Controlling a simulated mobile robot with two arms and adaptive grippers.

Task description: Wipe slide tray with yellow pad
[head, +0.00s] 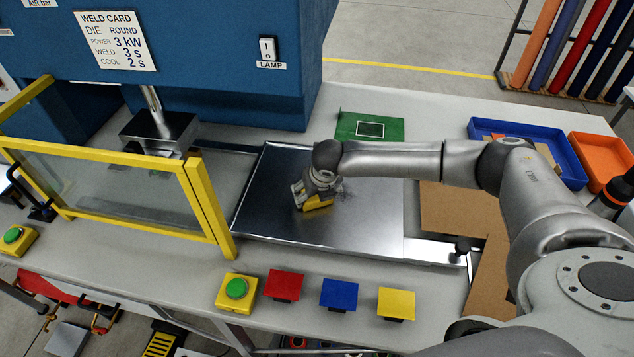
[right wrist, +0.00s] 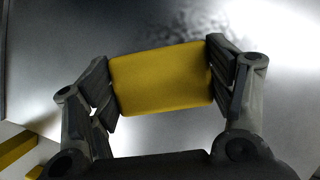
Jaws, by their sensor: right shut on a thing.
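The slide tray (head: 375,225) is a shiny metal plate in the middle of the bench; its surface also fills most of the right wrist view (right wrist: 60,35). My right gripper (head: 316,196) is over the middle of the tray, shut on the yellow pad (head: 319,203). In the right wrist view the pad (right wrist: 162,80) sits between the two fingers. The pad is at or close to the tray surface; I cannot tell if it touches. A dark mottled smudge (right wrist: 180,22) shows on the tray just beyond the pad. My left gripper is not in view.
A yellow-framed clear guard (head: 208,210) stands left of the tray, near the welder head (head: 160,130). A green card (head: 370,126) lies behind the tray. Blue (head: 545,140) and orange (head: 598,160) bins are at right. Red, blue and yellow squares (head: 397,303) line the front.

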